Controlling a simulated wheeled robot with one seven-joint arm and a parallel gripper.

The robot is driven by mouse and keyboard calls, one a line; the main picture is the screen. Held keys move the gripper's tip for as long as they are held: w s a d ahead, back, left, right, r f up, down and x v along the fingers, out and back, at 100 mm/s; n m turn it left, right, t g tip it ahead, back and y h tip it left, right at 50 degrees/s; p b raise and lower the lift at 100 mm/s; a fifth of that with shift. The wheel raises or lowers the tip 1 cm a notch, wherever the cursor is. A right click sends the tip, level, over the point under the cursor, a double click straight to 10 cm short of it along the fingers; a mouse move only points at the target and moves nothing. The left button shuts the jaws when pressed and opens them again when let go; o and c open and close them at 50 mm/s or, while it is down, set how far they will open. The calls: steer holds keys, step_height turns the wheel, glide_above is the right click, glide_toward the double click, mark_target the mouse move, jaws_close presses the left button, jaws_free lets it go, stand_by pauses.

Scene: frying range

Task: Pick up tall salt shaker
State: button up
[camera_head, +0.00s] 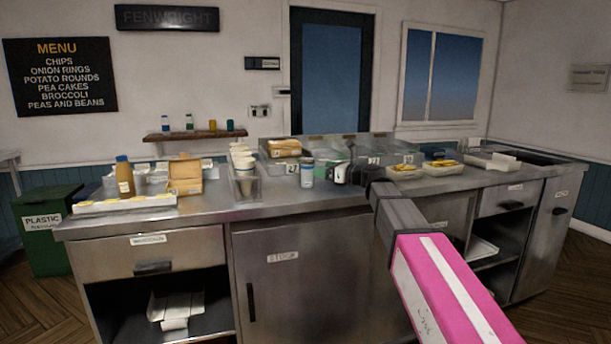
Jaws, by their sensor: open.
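My gripper (360,172) is at the end of my pink and grey arm, just right of these containers. It is dark and small in view, open, and apart from the tall shaker. Its fingertips are hard to make out against the items behind.
A clear bin with stacked cups (245,178) stands left of the shaker. Steel trays of food (290,148) lie behind it. A brown bottle (124,177) and a cardboard box (184,176) are further left. The counter's front strip is clear.

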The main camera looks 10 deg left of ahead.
mark_target(308, 165)
steer(key=x, duration=0.7)
steer(key=shift+s+a+r, duration=0.1)
steer(key=shift+a+r, duration=0.15)
steer(key=c, duration=1.3)
steer(key=shift+r, duration=0.55)
steer(key=r, duration=0.3)
steer(key=shift+s+a+r, duration=0.2)
steer(key=shift+a+r, duration=0.1)
steer(key=s+a+r, duration=0.1)
steer(key=a+r, duration=0.1)
steer(key=a, duration=0.1)
steer(key=s+a+r, duration=0.2)
steer(key=a, duration=0.1)
steer(key=s+a+r, duration=0.1)
steer(key=a+r, duration=0.1)
steer(key=a, duration=0.2)
steer(key=shift+s+r, duration=0.15)
steer(key=shift+s, duration=0.1)
